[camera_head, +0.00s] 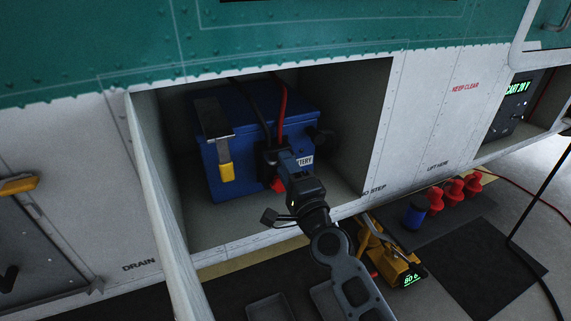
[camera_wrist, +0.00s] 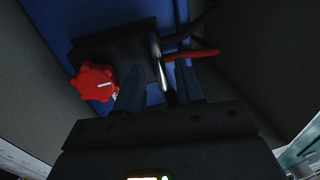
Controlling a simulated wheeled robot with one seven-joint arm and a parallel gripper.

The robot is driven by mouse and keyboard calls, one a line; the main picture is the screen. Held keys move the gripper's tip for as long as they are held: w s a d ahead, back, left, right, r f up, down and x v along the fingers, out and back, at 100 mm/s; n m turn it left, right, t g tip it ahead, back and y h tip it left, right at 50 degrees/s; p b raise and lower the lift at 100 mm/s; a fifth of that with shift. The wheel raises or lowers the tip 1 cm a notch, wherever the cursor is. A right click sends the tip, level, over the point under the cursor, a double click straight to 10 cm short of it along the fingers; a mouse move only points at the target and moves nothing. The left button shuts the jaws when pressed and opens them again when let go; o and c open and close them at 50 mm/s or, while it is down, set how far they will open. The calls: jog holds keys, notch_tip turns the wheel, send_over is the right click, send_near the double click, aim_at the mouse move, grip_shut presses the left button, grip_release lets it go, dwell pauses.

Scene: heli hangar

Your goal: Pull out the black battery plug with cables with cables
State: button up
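The black battery plug (camera_wrist: 112,48) sits at the front of the blue battery (camera_head: 225,130) inside the open bay. A black cable (camera_head: 258,104) and a red cable (camera_head: 282,105) run up from it in the head view. A red knob (camera_wrist: 95,82) sits beside the plug in the wrist view. My gripper (camera_wrist: 162,82) reaches into the bay, right at the plug. Its two fingers stand apart, with a dark part and a bright metal edge between them. Whether they touch the plug is unclear. In the head view my gripper hides part of the plug.
A metal strap with a yellow latch (camera_head: 226,172) lies over the battery's left side. The bay's walls and lower lip (camera_head: 250,240) surround my arm closely.

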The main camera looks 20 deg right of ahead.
jog(key=shift+w+r, duration=0.1)
jog(key=shift+w, duration=0.35)
grip_shut()
dwell(0.4)
